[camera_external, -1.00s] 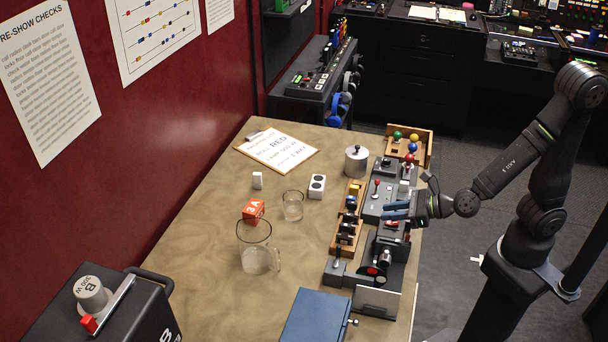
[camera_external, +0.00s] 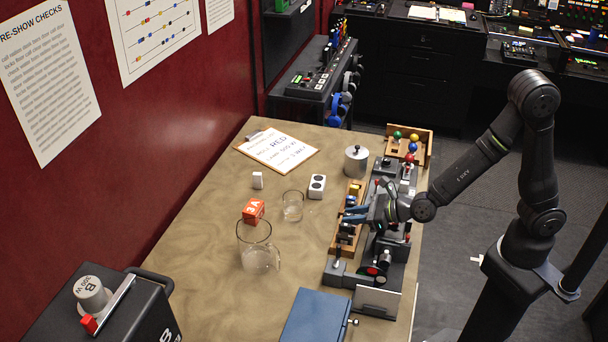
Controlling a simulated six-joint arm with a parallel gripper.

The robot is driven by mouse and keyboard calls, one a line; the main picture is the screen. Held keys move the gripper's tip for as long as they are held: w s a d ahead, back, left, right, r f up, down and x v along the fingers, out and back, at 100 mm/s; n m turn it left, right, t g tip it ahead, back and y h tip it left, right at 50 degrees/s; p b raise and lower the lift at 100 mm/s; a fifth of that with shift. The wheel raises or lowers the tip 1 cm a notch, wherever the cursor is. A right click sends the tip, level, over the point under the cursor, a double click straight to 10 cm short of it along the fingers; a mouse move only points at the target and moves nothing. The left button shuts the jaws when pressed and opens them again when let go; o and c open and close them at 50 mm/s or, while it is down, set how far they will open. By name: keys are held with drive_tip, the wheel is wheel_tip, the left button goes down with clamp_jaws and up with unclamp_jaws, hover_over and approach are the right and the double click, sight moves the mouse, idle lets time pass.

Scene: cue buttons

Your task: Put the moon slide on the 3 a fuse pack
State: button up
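The fuse pack (camera_external: 253,211) is a small orange-red box with pale lettering, lying on the table left of the glass beaker. My gripper (camera_external: 354,214), with blue fingertips, is over the narrow wooden rack (camera_external: 334,243) at the right side of the table. Its two fingers look apart, and I see nothing clearly held between them. The rack holds several small dark pieces, partly hidden by the fingers. I cannot make out a moon mark on any piece, so I cannot tell which is the moon slide.
A glass beaker (camera_external: 292,206) and a larger glass jug (camera_external: 257,250) stand near the fuse pack. Control boxes crowd the right edge. The table's left is clear.

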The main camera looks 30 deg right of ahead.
drive_tip(key=shift+x, duration=0.8)
clamp_jaws()
